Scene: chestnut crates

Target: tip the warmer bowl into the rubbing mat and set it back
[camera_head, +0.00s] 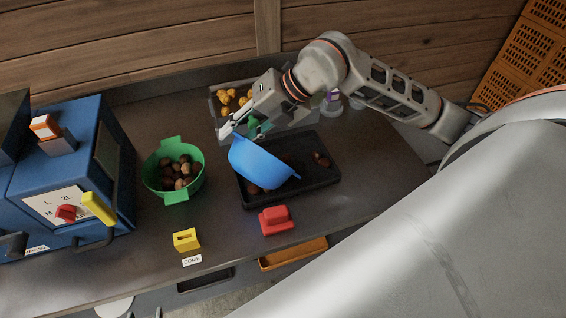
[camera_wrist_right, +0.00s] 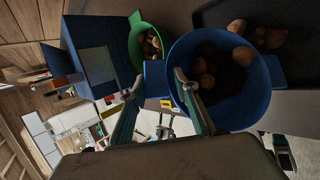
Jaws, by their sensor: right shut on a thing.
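The blue bowl (camera_head: 262,163) is tilted over the black rubbing mat (camera_head: 318,183), which has a raised rim. My right gripper (camera_head: 243,130) is shut on the bowl's rear handle. In the right wrist view the gripper (camera_wrist_right: 158,90) pinches the blue handle, and several chestnuts show inside the blue bowl (camera_wrist_right: 178,55). A few chestnuts (camera_head: 320,158) lie on the mat, some beside the bowl's lower edge. The part of the mat behind the bowl is hidden. My left gripper is not in view.
A green bowl (camera_head: 148,172) of chestnuts stands left of the mat. A blue machine (camera_head: 116,160) with a dial and yellow lever is farther left. A tray (camera_head: 216,112) of yellow items is behind. A red block (camera_head: 276,221) and a yellow block (camera_head: 186,239) sit near the front edge.

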